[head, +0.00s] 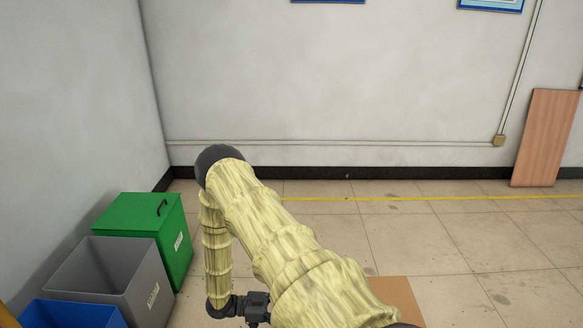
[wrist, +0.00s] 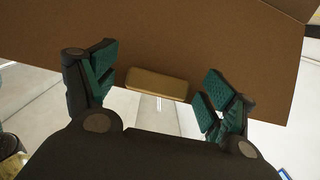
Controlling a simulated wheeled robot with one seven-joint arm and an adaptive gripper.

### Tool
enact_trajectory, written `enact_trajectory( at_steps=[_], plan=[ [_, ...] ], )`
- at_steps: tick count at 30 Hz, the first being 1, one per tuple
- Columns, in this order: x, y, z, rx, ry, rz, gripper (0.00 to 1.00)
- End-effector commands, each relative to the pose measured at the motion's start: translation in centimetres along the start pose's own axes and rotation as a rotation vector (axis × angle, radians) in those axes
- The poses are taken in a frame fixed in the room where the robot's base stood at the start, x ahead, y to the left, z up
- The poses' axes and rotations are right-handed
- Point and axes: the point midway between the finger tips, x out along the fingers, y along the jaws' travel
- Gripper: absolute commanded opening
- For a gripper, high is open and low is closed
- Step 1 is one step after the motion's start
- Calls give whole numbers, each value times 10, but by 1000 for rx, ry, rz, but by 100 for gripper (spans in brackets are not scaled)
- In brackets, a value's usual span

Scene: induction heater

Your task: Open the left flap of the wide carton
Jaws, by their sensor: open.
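In the wrist view a broad brown cardboard panel, part of the carton (wrist: 220,35), fills the top of the picture. A tan, rounded bar (wrist: 157,84) shows at the panel's lower edge, like a handle. My gripper (wrist: 160,78) is open, with its green-padded fingers on either side of the bar and apart from it. I cannot tell whether this panel is the left flap. In the head view a small brown patch, apparently the carton (head: 400,294), shows at the bottom behind my sleeved arm, which hides the rest. My fingers do not show there.
Green (head: 174,236), grey (head: 147,287) and blue (head: 70,315) bins stand at the left, by the wall. A wooden board (head: 545,138) leans at the back right. A yellow line (head: 430,198) crosses the tiled floor, which is clear at the right.

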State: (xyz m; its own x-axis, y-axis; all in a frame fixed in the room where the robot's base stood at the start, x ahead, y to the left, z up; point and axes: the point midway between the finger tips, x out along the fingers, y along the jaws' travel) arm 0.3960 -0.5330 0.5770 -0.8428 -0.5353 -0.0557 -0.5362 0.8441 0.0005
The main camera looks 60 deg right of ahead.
Motion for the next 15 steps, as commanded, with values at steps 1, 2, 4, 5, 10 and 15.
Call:
enact_trajectory(
  at_steps=[1,2,4,5,10,15],
  plan=[
    [0,0,0,0,0,0,84],
    [-1,0,0,0,0,0,84],
    [-4,0,0,1,0,0,84],
    [-7,0,0,1,-1,0,84],
    [-30,0,0,2,0,-1,84],
    [-62,0,0,2,-1,1,84]
  ],
)
